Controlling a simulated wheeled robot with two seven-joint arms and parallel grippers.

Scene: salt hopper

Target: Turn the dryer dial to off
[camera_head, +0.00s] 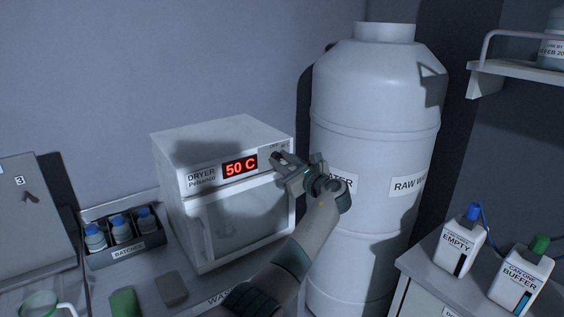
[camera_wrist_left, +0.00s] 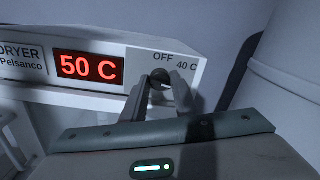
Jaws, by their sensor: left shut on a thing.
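The white dryer (camera_head: 222,190) stands on the bench, its red display reading 50 C. In the left wrist view the dryer front (camera_wrist_left: 120,64) shows the words OFF and 40 C above and beside the dial. The dark round dial (camera_wrist_left: 159,78) sits at the right end of this panel. My left gripper (camera_wrist_left: 157,92) is shut on the dial, with a finger on each side of it. In the head view the left gripper (camera_head: 280,160) reaches the dryer's upper right front corner and hides the dial. Where the dial points cannot be read. My right gripper is not in view.
A large white raw water tank (camera_head: 372,90) stands close to the right of the dryer and my arm. A batches tray (camera_head: 122,254) with blue-capped bottles is at left. A green block (camera_head: 123,302) and a grey block (camera_head: 171,288) lie in front. Two canisters (camera_head: 461,240) stand at right.

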